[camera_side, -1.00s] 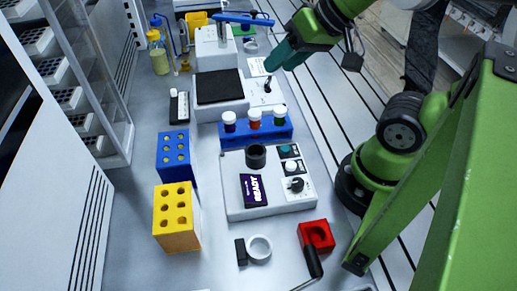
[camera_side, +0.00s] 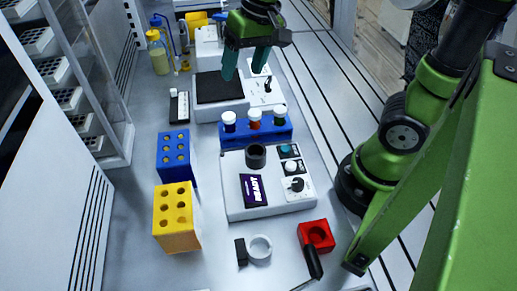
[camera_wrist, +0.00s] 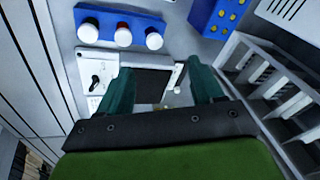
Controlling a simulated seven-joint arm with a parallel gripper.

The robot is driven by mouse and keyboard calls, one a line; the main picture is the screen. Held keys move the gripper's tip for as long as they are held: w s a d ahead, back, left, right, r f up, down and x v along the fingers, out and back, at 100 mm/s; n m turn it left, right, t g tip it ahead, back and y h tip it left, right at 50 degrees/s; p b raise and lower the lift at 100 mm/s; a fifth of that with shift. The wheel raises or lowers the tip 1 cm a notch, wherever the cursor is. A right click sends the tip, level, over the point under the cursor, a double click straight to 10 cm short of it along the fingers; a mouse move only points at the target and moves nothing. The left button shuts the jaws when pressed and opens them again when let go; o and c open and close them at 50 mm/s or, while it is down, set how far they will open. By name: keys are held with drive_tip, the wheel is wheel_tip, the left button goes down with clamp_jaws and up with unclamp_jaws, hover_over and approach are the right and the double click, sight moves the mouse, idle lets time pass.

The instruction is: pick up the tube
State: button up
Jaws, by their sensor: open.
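Three capped tubes stand upright in a low blue rack (camera_side: 284,133): a purple one on the left (camera_side: 229,123), a red-orange one in the middle (camera_side: 254,122) and a green one on the right (camera_side: 280,118). Their lower parts are hidden in the rack. My gripper (camera_side: 245,70) points down over the black-topped device, behind the rack and apart from the tubes. It is open and empty. In the wrist view my gripper (camera_wrist: 160,70) shows two spread green fingers, with the rack (camera_wrist: 106,20) and its three white caps at the upper left.
The black-topped device (camera_side: 219,87) lies below my gripper. A white device (camera_side: 232,205) with a display stands in front of the rack. Blue (camera_side: 174,158) and yellow (camera_side: 176,220) hole blocks stand left. A red block (camera_side: 316,237) lies front right. A glass-fronted cabinet borders the left.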

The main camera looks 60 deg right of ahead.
drive_tip(key=w+f+m+g+h, duration=0.1)
drive_tip(key=w+m+g, duration=0.1)
drive_tip(key=w, duration=0.4)
approach(229, 116)
drive_tip(key=shift+m+g, duration=0.3)
drive_tip(key=shift+m, duration=0.1)
drive_tip(key=f, duration=0.5)
drive_tip(key=shift+w+a, duration=0.3)
drive_tip(key=shift+w, duration=0.05)
drive_tip(key=shift+d+f, duration=0.15)
drive_tip(key=shift+f, duration=2.65)
